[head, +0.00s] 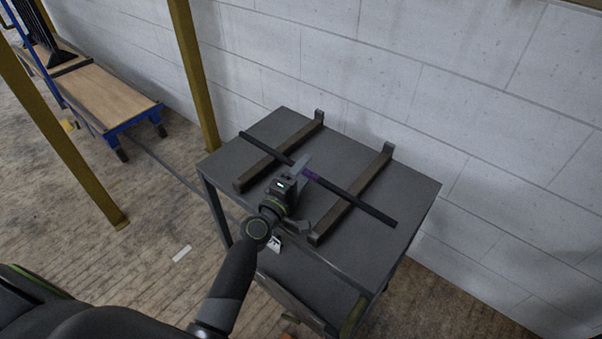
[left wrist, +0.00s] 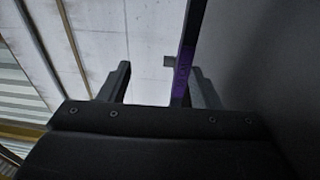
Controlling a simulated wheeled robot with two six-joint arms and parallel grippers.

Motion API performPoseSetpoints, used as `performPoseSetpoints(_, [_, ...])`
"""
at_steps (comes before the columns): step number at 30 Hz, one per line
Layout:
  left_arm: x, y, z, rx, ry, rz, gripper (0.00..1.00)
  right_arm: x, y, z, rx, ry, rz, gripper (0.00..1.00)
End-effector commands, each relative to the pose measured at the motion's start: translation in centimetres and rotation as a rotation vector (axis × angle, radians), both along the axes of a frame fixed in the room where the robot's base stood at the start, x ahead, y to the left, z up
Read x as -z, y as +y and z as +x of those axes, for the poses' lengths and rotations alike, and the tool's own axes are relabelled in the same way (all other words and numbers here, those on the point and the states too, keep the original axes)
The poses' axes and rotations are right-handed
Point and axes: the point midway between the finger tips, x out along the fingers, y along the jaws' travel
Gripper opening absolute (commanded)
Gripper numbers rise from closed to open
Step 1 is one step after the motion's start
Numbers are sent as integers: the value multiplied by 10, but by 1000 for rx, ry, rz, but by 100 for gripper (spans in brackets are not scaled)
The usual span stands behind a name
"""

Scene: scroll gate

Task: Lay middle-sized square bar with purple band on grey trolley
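The long dark square bar (head: 358,203) with a purple band (head: 311,175) lies across two brown rails on top of the grey trolley (head: 410,187). My left gripper (head: 303,196) is over the bar near its band, with its fingers spread apart. In the left wrist view the bar (left wrist: 188,35) and its purple band (left wrist: 182,80) show between the open fingers (left wrist: 160,72), close to the right-hand finger. I cannot tell whether that finger touches it. My right gripper is not in view.
The two rails (head: 350,197) (head: 280,153) have upright stops at their wall ends. A white block wall (head: 420,70) stands behind the trolley. A blue cart with a wooden deck (head: 105,97) is at the far left, beyond yellow posts (head: 193,70).

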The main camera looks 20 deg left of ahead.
Motion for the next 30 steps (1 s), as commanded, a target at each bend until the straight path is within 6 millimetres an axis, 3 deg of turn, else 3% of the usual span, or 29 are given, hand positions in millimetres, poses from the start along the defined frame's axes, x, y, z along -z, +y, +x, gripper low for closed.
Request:
performPoseSetpoints(1, [22,-1,-7,6,58,6,55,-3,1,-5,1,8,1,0])
performPoseSetpoints(30, [-68,1,-6,2,42,0,55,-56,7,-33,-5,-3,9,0])
